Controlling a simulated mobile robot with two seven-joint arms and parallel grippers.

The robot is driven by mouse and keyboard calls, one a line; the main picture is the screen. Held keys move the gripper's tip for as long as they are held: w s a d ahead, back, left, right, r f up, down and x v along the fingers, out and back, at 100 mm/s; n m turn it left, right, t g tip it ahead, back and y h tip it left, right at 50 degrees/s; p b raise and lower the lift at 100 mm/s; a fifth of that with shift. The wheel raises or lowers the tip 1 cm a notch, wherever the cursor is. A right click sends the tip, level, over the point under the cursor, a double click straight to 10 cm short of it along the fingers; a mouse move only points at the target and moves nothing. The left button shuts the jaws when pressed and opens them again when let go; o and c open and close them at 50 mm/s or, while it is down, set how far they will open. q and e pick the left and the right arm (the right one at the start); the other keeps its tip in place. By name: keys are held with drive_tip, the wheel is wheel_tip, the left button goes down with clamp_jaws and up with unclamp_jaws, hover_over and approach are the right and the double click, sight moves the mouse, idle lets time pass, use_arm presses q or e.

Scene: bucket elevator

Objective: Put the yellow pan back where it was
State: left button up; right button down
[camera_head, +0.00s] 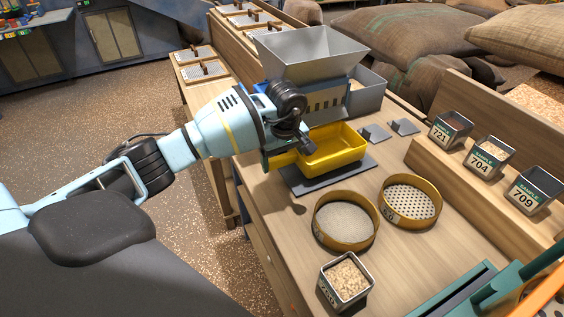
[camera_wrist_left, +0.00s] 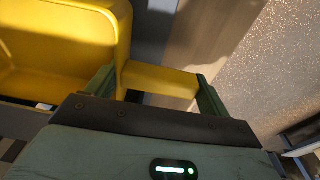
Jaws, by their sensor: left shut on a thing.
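The yellow pan (camera_head: 338,146) is at the front of the grey metal hopper machine (camera_head: 312,56), over a dark grey plate (camera_head: 310,181). I cannot tell whether it rests on the plate. My left gripper (camera_head: 281,158) is shut on the pan's yellow handle, at the left end of the pan. In the left wrist view the pan (camera_wrist_left: 60,45) fills the upper left, and the handle lies between the two green fingers of the gripper (camera_wrist_left: 160,88). The pan looks empty. My right gripper is not in view.
Two round sieves, one fine (camera_head: 346,220) and one with holes (camera_head: 411,201), lie on the wooden bench. A metal box of grain (camera_head: 345,281) stands near the front. Sample boxes (camera_head: 450,130) stand on the right ledge. Two small grey blocks (camera_head: 374,133) lie right of the pan.

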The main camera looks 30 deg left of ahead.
use_arm(q)
drive_tip(key=shift+s+a+f, duration=0.1)
drive_tip(key=shift+f, duration=0.6)
drive_tip(key=shift+f, duration=0.15)
drive_tip(key=o, duration=1.6)
wheel_tip(320, 180, up, 12)
drive_tip(key=s+d, duration=0.1)
drive_tip(key=shift+d, duration=0.1)
